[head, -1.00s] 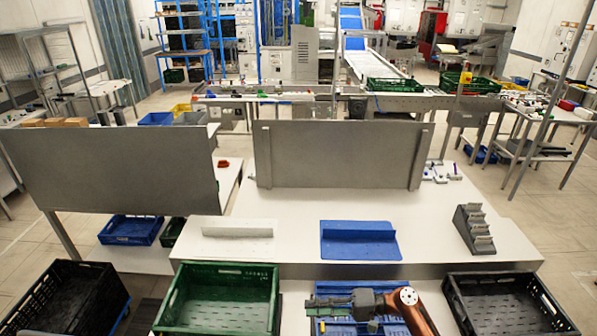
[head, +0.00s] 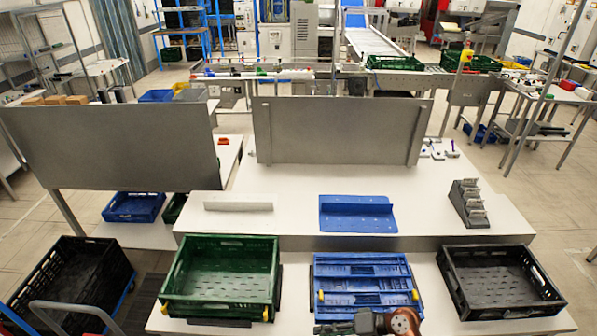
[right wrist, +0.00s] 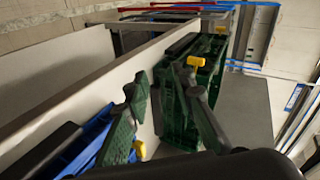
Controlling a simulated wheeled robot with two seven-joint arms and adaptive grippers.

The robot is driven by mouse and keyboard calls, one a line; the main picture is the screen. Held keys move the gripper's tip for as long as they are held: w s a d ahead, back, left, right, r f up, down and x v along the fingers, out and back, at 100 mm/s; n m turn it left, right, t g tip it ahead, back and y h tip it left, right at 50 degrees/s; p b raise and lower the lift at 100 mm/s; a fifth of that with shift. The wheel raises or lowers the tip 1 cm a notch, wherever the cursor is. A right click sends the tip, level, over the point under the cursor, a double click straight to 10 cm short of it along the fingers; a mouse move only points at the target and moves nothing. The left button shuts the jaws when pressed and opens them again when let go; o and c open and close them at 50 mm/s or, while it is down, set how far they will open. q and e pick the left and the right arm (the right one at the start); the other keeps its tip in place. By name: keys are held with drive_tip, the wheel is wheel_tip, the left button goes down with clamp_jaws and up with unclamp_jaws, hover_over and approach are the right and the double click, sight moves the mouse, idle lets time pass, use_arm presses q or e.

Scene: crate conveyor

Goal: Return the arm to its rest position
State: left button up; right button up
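My right gripper (head: 322,328) shows at the bottom edge of the head view, in front of the blue crate (head: 362,258), with part of my arm cut off by the frame. In the right wrist view my right gripper (right wrist: 158,78) has its two dark green fingers spread apart with nothing held between them. A green crate (right wrist: 172,125) shows behind the fingers there, and blue crate parts (right wrist: 92,140) show to the left. My left gripper is in neither view.
A green crate (head: 222,240) and a black crate (head: 470,247) flank the blue crate on the low white table. Behind are a blue fixture (head: 357,222), a grey stepped holder (head: 468,208) and upright grey panels (head: 340,130). Another black crate (head: 105,262) stands at left.

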drive_tip(key=s+d+f+t+h, duration=0.2)
drive_tip(key=s+d+f+h, duration=0.5)
drive_tip(key=s+d, duration=0.45)
drive_tip(key=s+d+r+m+h, duration=0.15)
drive_tip(key=s+d+h, duration=0.45)
drive_tip(key=s+d, duration=0.85)
wheel_tip(320, 180, down, 34)
drive_tip(key=g+b, duration=0.2)
drive_tip(key=b, duration=0.3)
drive_tip(key=s+f+n+g+b, duration=0.1)
drive_tip(key=s+f+b, duration=0.4)
drive_tip(key=s+f, duration=1.5)
wheel_tip(320, 180, down, 4)
drive_tip(key=shift+s+a+r+y, duration=0.2)
drive_tip(key=shift+s+r+y, duration=0.05)
drive_tip(key=shift+s+y, duration=0.1)
drive_tip(key=shift+n, duration=0.25)
